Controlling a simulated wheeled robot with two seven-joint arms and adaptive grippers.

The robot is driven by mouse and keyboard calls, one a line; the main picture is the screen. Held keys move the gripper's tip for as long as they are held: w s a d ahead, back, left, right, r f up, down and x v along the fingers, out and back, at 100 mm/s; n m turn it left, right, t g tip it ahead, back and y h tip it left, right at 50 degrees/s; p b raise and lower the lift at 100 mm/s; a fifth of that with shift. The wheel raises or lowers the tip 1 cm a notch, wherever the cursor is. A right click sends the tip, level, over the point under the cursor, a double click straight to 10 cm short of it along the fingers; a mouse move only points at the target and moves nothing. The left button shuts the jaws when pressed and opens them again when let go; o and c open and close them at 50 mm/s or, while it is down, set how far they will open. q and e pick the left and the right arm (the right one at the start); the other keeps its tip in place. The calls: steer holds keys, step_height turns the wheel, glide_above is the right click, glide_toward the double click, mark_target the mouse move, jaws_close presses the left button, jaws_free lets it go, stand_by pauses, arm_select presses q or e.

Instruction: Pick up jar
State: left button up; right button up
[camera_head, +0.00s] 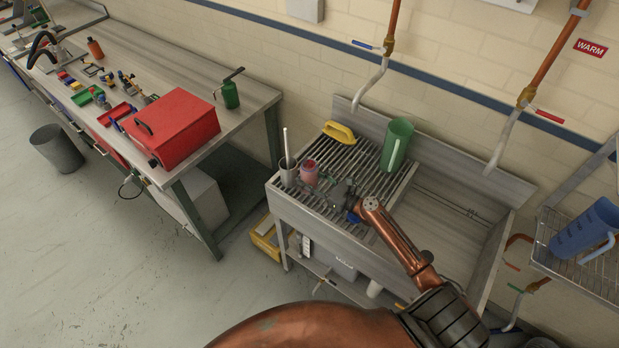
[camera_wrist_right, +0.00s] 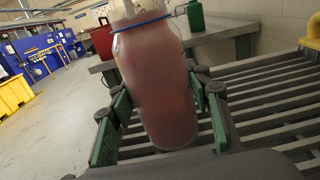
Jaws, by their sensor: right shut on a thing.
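The jar (camera_head: 309,172) is a translucent reddish-pink vessel on the slatted drainboard of the sink unit, near its left front edge. In the right wrist view the jar (camera_wrist_right: 155,85) fills the middle, with a blue ring near its top. My right gripper (camera_head: 325,183) reaches in from the right, and its green-padded fingers (camera_wrist_right: 158,122) are shut on the jar from both sides. I cannot tell whether the jar's base still touches the slats. My left gripper is not in view.
A grey cup with a white-handled tool (camera_head: 288,172) stands close left of the jar. A yellow brush (camera_head: 339,132) and a green jug (camera_head: 397,145) are behind on the drainboard (camera_head: 366,166). The sink basin lies right. A workbench with a red box (camera_head: 172,128) stands left.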

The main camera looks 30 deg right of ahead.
mark_target(309, 171)
steer(key=shift+r, duration=0.15)
steer(key=shift+r, duration=0.3)
step_height(309, 171, up, 2)
steer(key=shift+r+p, duration=0.2)
steer(key=shift+p, duration=0.55)
steer(key=s+a+r+p, duration=0.2)
steer(key=s+r+p, duration=0.1)
steer(key=s, duration=0.1)
steer(key=s+a+r+p, duration=0.2)
steer(key=s+r, duration=0.1)
steer(key=s, duration=0.1)
steer(key=s+a+r+p, duration=0.2)
steer(key=s+r+p, duration=0.1)
steer(key=s, duration=0.1)
steer(key=shift+s+r+p, duration=0.35)
steer(key=shift+r, duration=0.05)
